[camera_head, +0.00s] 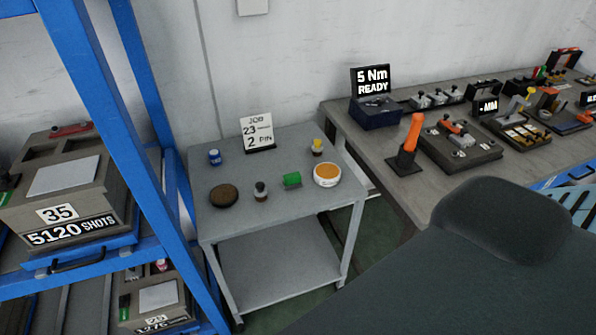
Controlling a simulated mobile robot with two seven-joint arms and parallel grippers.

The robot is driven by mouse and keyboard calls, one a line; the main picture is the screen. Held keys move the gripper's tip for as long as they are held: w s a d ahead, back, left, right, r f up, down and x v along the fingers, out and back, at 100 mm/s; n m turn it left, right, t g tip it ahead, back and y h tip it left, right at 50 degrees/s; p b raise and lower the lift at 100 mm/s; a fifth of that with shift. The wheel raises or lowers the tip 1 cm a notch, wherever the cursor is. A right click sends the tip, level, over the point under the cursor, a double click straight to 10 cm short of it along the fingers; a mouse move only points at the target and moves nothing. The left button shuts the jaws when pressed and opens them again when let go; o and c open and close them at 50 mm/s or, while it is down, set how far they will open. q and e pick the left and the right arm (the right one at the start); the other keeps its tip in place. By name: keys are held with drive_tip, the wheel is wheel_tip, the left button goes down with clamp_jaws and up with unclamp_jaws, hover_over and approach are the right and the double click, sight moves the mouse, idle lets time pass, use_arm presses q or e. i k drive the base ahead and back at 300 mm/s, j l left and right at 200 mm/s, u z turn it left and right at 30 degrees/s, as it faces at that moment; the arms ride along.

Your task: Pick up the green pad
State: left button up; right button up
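A small green object (291,179), the only thing on the grey cart that looks like the green pad, lies near the middle right of the cart's top (240,217). It looks like a short block or roll; its exact shape is too small to tell. It sits just left of a round white tub with an orange top (327,175) and right of a small dark jar with a pale cap (261,191). Nothing covers it from this side. Neither of my grippers shows in the head view.
The cart also bears a brown round disc (223,196), a blue jar (214,157), a yellow-topped jar (317,147) and a job card (257,132). A blue rack (143,180) stands close left. A workbench (372,151) with fixtures stands right. The cart's front edge is clear.

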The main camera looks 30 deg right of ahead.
sight(292, 181)
drive_tip(key=i+l, duration=0.1)
drive_tip(key=l, duration=0.35)
drive_tip(key=i+l, duration=0.15)
drive_tip(key=l, duration=0.3)
drive_tip(key=i+l+u, duration=0.1)
drive_tip(key=l, duration=0.3)
